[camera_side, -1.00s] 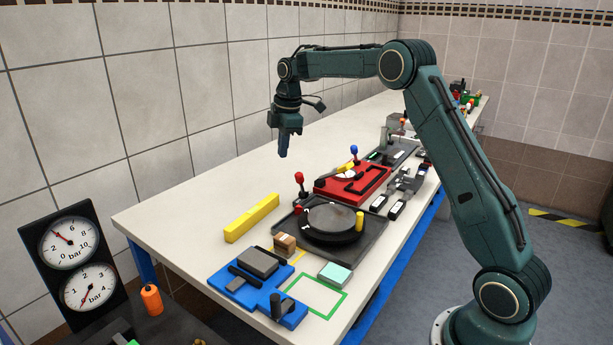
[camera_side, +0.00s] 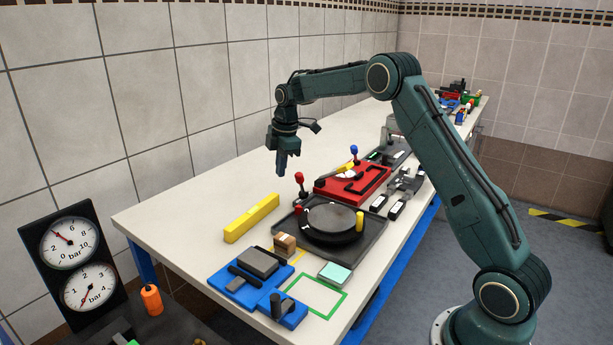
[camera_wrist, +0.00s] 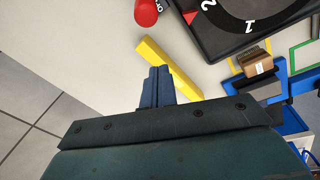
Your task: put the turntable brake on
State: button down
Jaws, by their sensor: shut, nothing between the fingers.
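The turntable (camera_side: 332,220) is a dark round disc with a yellow peg, set on a dark grey base (camera_side: 374,243). Its edge shows at the top right of the wrist view, with white numbers (camera_wrist: 248,27) and a red pointer (camera_wrist: 190,17). A red-knobbed lever (camera_side: 299,178) stands at the base's far left corner; its red knob (camera_wrist: 146,12) is at the top of the wrist view, beside a partly cut-off label. My gripper (camera_side: 282,173) is shut and empty, pointing down in the air above the table, apart from the lever. Its blue fingers (camera_wrist: 158,72) show in the wrist view.
A yellow bar (camera_side: 251,218) lies left of the turntable. A brown box (camera_side: 284,244), a blue fixture (camera_side: 240,285) and a pale green block (camera_side: 334,273) are at the front. A red panel (camera_side: 372,185) with a blue-knobbed lever (camera_side: 354,150) stands behind. The table's back left is clear.

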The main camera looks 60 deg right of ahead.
aim_at(301, 185)
jog(key=shift+s+d+f, duration=0.3)
jog(key=shift+d+f, duration=0.55)
jog(key=shift+f, duration=0.05)
jog(key=shift+s+d+f, duration=0.25)
jog(key=shift+d+f, duration=0.6)
